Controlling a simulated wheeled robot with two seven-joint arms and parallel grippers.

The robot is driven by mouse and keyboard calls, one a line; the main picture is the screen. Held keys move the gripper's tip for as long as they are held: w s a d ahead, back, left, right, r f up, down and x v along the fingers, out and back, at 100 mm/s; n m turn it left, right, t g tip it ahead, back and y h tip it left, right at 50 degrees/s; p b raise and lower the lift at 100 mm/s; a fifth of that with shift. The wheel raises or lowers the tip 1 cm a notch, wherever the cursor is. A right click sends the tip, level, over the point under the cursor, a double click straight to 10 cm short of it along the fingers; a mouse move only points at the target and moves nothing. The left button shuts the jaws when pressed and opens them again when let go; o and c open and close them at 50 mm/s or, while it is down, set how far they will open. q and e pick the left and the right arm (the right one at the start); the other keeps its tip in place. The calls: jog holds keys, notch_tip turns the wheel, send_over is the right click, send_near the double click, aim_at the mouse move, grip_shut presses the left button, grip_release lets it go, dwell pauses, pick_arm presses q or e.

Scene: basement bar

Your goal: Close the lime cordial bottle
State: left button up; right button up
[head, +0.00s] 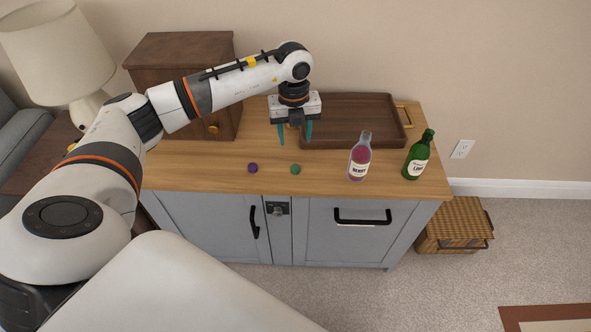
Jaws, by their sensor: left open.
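The lime cordial bottle (416,162) is green with a pale "LIME" label and stands upright near the right end of the wooden cabinet top. Its mouth is too small to make out clearly. A small green cap (295,169) lies on the cabinet top near the front edge, and a purple cap (252,168) lies to its left. My left gripper (295,136) is open with empty teal fingers pointing down, above and behind the green cap. My right gripper is not in view.
A clear berry bottle (359,162) with dark pink contents stands between the green cap and the lime bottle. A brown tray (345,142) with brass handles lies behind. A wooden box (180,62) stands at the back left. The front left of the top (200,175) is clear.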

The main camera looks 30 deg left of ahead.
pick_arm(q)
jog(key=shift+a, duration=0.3)
send_over(294, 168)
notch_tip(294, 168, down, 6)
jog(key=shift+f, duration=0.4)
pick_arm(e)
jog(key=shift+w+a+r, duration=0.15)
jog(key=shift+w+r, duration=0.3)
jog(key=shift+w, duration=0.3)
